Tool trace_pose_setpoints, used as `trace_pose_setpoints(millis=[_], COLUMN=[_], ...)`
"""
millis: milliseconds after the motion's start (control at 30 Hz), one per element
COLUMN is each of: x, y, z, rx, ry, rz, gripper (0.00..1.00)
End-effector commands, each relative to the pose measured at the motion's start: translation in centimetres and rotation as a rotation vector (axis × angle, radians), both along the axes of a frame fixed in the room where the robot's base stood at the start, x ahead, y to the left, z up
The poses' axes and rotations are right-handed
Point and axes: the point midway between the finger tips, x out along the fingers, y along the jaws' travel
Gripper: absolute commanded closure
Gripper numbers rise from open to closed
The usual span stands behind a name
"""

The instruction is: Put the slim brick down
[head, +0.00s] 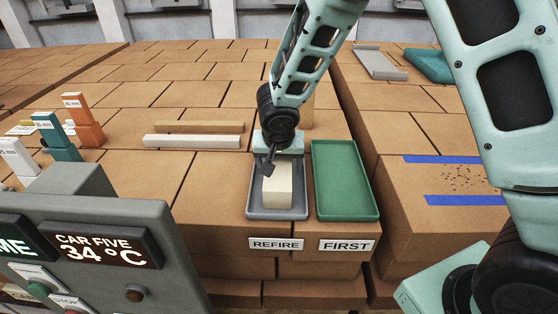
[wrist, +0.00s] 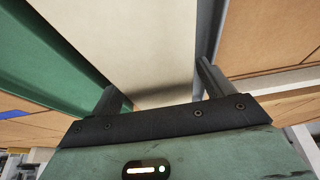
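A cream brick (head: 277,187) is in or just over the grey tray (head: 251,205) marked REFIRE. I cannot tell whether it touches the tray floor. My gripper (head: 270,158) is at the brick's far end, above the tray. In the wrist view the brick (wrist: 135,40) runs between the two fingers of my gripper (wrist: 158,88). The fingers stand close against its two sides, and it appears held. The fingertips' contact is partly hidden.
A green tray (head: 344,180) marked FIRST stands right beside the grey tray. A tan bar (head: 199,126) and a white bar (head: 192,141) lie back left. A control box (head: 95,235) fills the front left. Blue tape (head: 465,200) marks a speckled patch at right.

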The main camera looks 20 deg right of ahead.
Motion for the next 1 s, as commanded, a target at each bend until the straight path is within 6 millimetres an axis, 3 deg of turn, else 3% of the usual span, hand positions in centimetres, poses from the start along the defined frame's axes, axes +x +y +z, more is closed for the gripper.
trace_pose_setpoints(millis=[367,800,1000], x=[-0.2,-3.3,-4.1], y=[0.1,1.4,1.7], z=[1.0,8.7,10.7], rx=[0.002,0.002,-0.001], ry=[-0.004,-0.004,-0.002], rz=[-0.002,-0.001,0.000], gripper=[0.20,0.20,0.20])
